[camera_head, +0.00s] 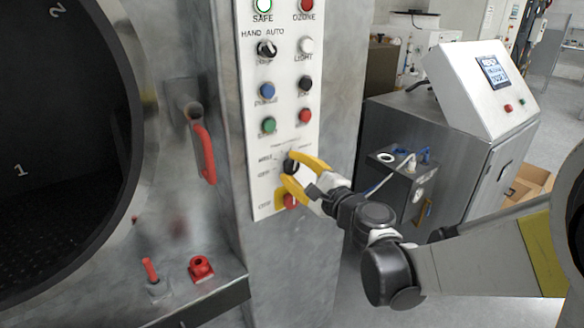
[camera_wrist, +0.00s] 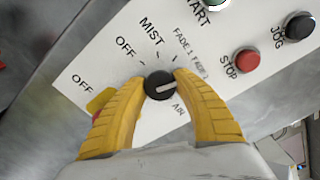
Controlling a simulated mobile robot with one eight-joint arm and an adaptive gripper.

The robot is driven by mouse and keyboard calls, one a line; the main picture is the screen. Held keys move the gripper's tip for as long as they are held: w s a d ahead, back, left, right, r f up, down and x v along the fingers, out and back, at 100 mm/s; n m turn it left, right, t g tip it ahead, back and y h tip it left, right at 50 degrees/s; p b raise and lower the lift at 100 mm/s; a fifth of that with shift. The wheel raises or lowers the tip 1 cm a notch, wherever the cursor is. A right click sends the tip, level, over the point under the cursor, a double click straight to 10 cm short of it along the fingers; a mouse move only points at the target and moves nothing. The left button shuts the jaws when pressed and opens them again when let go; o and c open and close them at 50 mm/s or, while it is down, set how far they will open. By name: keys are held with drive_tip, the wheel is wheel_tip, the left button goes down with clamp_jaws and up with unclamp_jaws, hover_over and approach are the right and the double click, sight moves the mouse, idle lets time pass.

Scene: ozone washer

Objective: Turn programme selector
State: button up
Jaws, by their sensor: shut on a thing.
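The programme selector is a small round black knob on the lower part of the white control panel (camera_head: 279,130). In the wrist view the selector (camera_wrist: 158,86) shows a pale pointer line, with labels OFF and MIST around its upper left and a label near AIR at its lower right. The pointer lies toward the right. My gripper (camera_head: 291,166) has yellow fingers on either side of the knob, and in the wrist view the fingers (camera_wrist: 160,84) touch or nearly touch its sides. The knob's lower side is partly hidden in the head view.
A red emergency button (camera_head: 291,201) sits just below the selector, close to my lower finger. Green (camera_head: 269,125) and red (camera_head: 305,116) buttons are above. A red door handle (camera_head: 204,152) stands out at left. A grey cabinet with a sloped console (camera_head: 482,85) is at right.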

drive_tip(key=shift+m, duration=0.4)
drive_tip(key=o, duration=1.2)
drive_tip(key=shift+o, duration=0.2)
drive_tip(key=v, duration=1.2)
